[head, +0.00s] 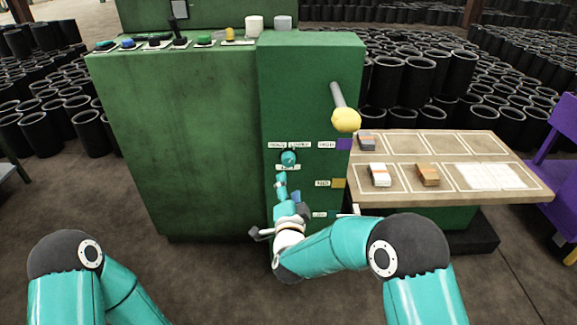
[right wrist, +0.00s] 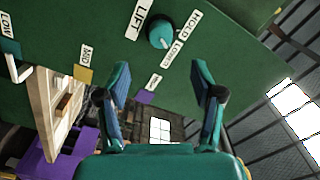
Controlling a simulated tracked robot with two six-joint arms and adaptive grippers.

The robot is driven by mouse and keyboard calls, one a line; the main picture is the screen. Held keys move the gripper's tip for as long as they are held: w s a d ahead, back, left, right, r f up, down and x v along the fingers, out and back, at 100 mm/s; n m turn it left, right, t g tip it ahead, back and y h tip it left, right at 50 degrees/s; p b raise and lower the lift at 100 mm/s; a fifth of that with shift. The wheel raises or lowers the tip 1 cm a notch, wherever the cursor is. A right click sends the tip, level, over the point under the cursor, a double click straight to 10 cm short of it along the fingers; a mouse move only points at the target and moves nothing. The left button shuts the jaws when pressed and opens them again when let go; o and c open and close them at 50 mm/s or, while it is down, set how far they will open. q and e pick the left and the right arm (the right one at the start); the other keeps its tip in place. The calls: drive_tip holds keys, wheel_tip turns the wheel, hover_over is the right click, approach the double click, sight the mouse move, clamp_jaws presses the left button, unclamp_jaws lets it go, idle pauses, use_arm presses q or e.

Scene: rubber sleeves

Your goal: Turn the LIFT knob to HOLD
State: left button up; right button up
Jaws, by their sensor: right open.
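The LIFT knob is a round teal knob (head: 288,158) on the front of the green cabinet (head: 311,80). It also shows in the right wrist view (right wrist: 160,32), with the LIFT label (right wrist: 140,18) on one side and a HOLD label (right wrist: 187,23) on the other. My right gripper (head: 287,187) is just below the knob in the head view. In the right wrist view its two fingers (right wrist: 162,83) are spread, with nothing between them, and the knob lies beyond their tips. My left gripper is out of view.
A lever with a yellow ball (head: 346,119) sticks out above and right of the knob. Purple, gold and teal level marks run down the cabinet's right edge. A wooden table (head: 400,198) with small blocks stands at right. Many black sleeves fill the floor behind.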

sight(289, 163)
drive_tip(key=w+b, duration=0.1)
drive_tip(key=w, duration=0.9)
drive_tip(key=shift+w, duration=0.25)
drive_tip(key=shift+c, duration=0.4)
drive_tip(key=c, duration=1.1)
